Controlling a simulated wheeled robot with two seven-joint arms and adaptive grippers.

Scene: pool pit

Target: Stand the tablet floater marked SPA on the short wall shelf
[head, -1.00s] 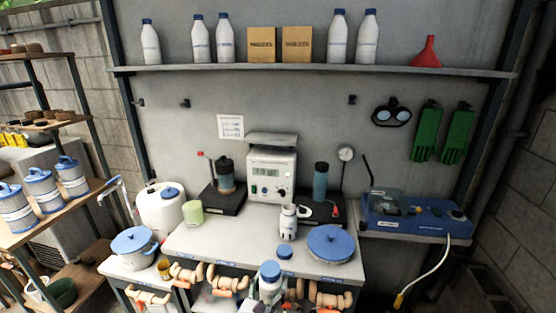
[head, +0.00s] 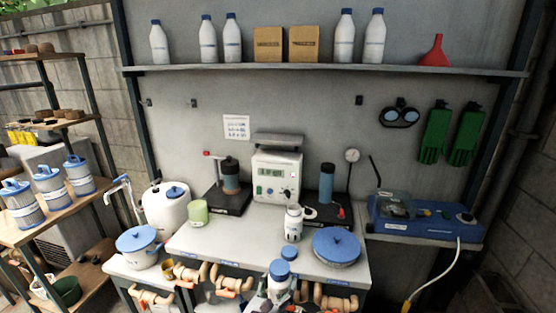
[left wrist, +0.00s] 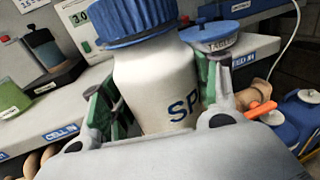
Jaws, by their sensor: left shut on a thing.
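The SPA floater is a white bottle with a ribbed blue cap. In the left wrist view the floater (left wrist: 158,85) stands nearly upright with the letters "SP" visible; the rest is turned away or covered. My left gripper (left wrist: 155,125) is shut on its body, with green-padded fingers on both sides. In the head view the held floater (head: 279,272) is at the bottom centre, in front of the bench edge, with my left gripper (head: 276,292) partly cut off below it. My right gripper is not in view. I cannot tell which surface is the short wall shelf.
A long wall shelf (head: 330,69) holds bottles, boxes and a red funnel. The bench (head: 225,239) carries a scale (head: 277,174), a white bottle (head: 293,224) and a blue-lidded tub (head: 336,247). A blue device (head: 425,216) stands on the right ledge. Pipes run below the bench front.

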